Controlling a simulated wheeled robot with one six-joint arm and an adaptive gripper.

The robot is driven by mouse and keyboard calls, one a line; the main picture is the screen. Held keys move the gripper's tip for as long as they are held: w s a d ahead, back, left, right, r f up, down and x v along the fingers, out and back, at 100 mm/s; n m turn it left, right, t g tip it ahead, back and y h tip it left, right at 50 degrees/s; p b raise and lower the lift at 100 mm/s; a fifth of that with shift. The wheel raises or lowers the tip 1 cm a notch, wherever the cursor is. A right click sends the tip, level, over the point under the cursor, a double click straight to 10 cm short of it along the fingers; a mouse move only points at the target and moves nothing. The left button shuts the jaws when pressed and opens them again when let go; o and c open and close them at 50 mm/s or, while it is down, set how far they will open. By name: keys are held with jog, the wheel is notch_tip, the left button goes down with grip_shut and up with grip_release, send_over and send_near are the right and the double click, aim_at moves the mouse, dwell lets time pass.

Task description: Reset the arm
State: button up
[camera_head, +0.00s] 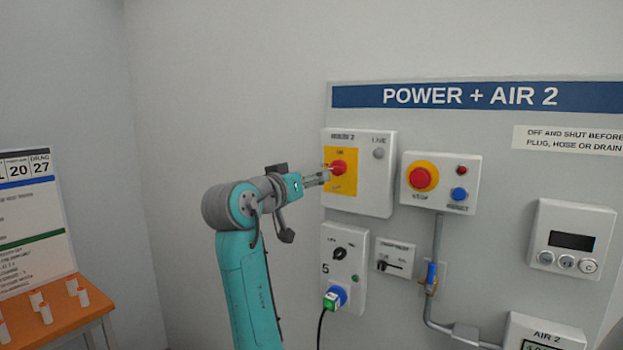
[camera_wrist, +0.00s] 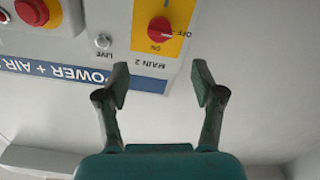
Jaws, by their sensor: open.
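My arm (camera_head: 254,280) is teal and grey and reaches up and to the right toward the wall panel. My gripper (camera_head: 326,177) is at the front of the MAIN 2 switch box (camera_head: 372,205), close to its red rotary knob (camera_head: 338,168). In the wrist view my gripper (camera_wrist: 161,82) is open, with nothing between its fingers. The red knob (camera_wrist: 160,30) shows beyond the fingertips, upside down on its yellow plate, apart from both fingers. From the head view I cannot tell whether the gripper touches the box.
A stop and reset box (camera_head: 440,197) sits right of the switch box. Below are a socket box (camera_head: 357,262) with a plugged cable, a small lever box (camera_head: 394,270) and a pipe valve (camera_head: 431,275). An orange table (camera_head: 62,319) stands at lower left.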

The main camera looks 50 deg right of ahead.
dwell(0.4)
jog(key=w+a+f+n+t+y, duration=0.1)
jog(key=w+a+f+n+t, duration=0.15)
jog(key=f, duration=0.55)
jog(key=w+a+f+n+t+y, duration=0.1)
jog(key=w+a+f+n+t, duration=0.15)
jog(key=f, duration=0.55)
jog(key=w+a+f+n+t, duration=0.1)
jog(key=a+f+n+t, duration=0.25)
jog(key=f, duration=0.35)
jog(key=s+a+f+n+t+y, duration=0.25)
jog(key=a+f, duration=0.35)
jog(key=f, duration=0.4)
jog(key=s+a+f+n+t+y, duration=0.2)
jog(key=s+a+f+n+y, duration=0.15)
jog(key=a+f, duration=0.45)
jog(key=s+a+f+n+t+y, duration=0.1)
jog(key=s+a+f+y, duration=0.4)
jog(key=s, duration=0.4)
jog(key=s+a+f+n+y, duration=0.1)
jog(key=s+a+f+y, duration=0.1)
jog(key=s+a+f, duration=0.45)
jog(key=s+a+r+m+y, duration=0.1)
jog(key=s+a+r, duration=0.1)
jog(key=s, duration=0.9)
jog(key=s+a+r+m+y, duration=0.1)
jog(key=s+r+y, duration=0.1)
jog(key=s, duration=1)
jog(key=shift+a, duration=0.35)
